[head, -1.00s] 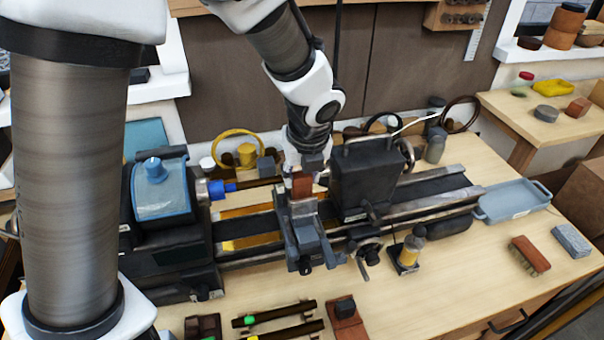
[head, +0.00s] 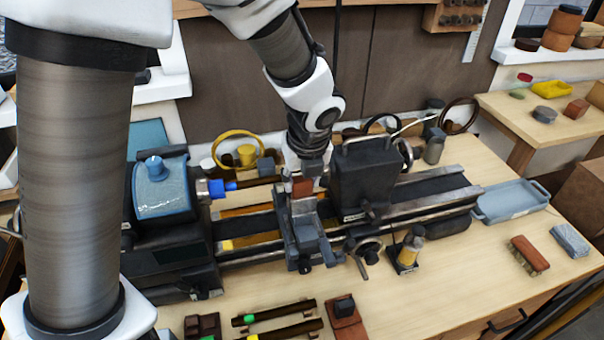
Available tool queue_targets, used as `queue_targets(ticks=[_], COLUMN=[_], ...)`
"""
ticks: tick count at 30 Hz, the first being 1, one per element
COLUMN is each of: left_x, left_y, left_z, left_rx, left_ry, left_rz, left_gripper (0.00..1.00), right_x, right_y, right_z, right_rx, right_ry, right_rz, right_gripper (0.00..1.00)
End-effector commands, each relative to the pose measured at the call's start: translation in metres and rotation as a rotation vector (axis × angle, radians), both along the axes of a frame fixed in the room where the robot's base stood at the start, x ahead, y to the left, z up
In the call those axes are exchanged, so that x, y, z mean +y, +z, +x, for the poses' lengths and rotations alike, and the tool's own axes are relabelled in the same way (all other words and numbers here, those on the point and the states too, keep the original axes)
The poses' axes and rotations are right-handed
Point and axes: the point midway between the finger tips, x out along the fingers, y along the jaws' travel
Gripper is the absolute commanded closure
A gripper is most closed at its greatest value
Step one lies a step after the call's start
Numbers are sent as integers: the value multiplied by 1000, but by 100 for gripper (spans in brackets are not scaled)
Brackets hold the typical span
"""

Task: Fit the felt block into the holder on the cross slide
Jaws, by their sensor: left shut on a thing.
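The reddish-brown felt block (head: 302,188) is at the holder (head: 303,207) on the cross slide (head: 308,243) of the lathe. My left gripper (head: 303,179) is shut on the block from above, with the arm reaching down over the lathe bed. The block's upper part is hidden by the gripper. I cannot tell whether its lower end is inside the holder or just above it. My right gripper is not in view.
The dark tailstock (head: 366,180) stands close to the right of my gripper. The blue headstock (head: 160,188) is to the left, with a blue-tipped spindle (head: 220,188). A yellow oiler (head: 409,248), a brush (head: 528,254) and a blue tray (head: 512,201) are on the right.

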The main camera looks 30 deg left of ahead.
Motion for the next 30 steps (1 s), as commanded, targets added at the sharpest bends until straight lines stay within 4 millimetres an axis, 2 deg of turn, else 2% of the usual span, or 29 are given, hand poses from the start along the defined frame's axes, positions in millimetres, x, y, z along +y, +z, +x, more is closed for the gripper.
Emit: queue_targets(ticks=[30], left_x=[0], left_y=[0], left_z=[0], left_rx=[0], left_ry=[0], left_rz=[0], left_gripper=[93], right_x=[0], right_y=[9], right_z=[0], right_rx=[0], right_ry=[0], right_rz=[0], right_gripper=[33])
